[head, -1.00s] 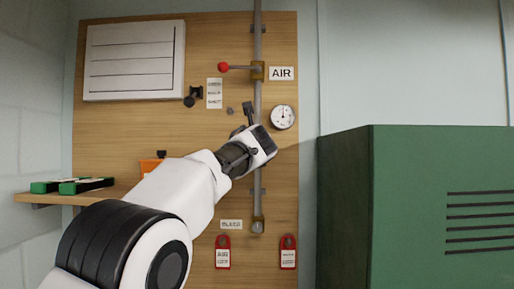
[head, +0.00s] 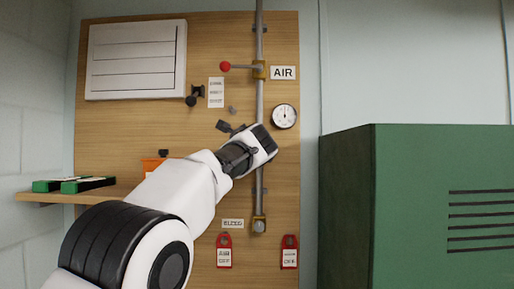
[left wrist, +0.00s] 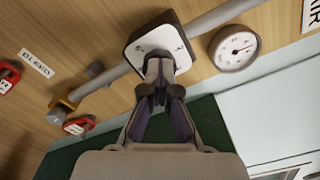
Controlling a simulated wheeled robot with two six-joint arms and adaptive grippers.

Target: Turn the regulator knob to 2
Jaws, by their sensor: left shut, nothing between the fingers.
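In the left wrist view the regulator (left wrist: 150,40) is a white square dial face with a dark edge and small marks, set on the grey pipe. The marks are too small to read. My left gripper (left wrist: 160,70) is right in front of the dial, its fingers shut, tips at the dial's middle. The knob cannot be told apart from the fingertips, so its setting is unclear. In the head view my left wrist covers the regulator. A round white gauge (head: 285,116) is to its right; it also shows in the left wrist view (left wrist: 234,48). My right gripper is out of view.
A red-tipped lever (head: 226,66) joins the pipe beside the AIR sign (head: 283,73). Red tags (head: 224,252) hang below near the BLEED label (head: 233,223). A green cabinet (head: 420,210) stands at right. A shelf (head: 50,196) and an orange bin (head: 152,165) are at left.

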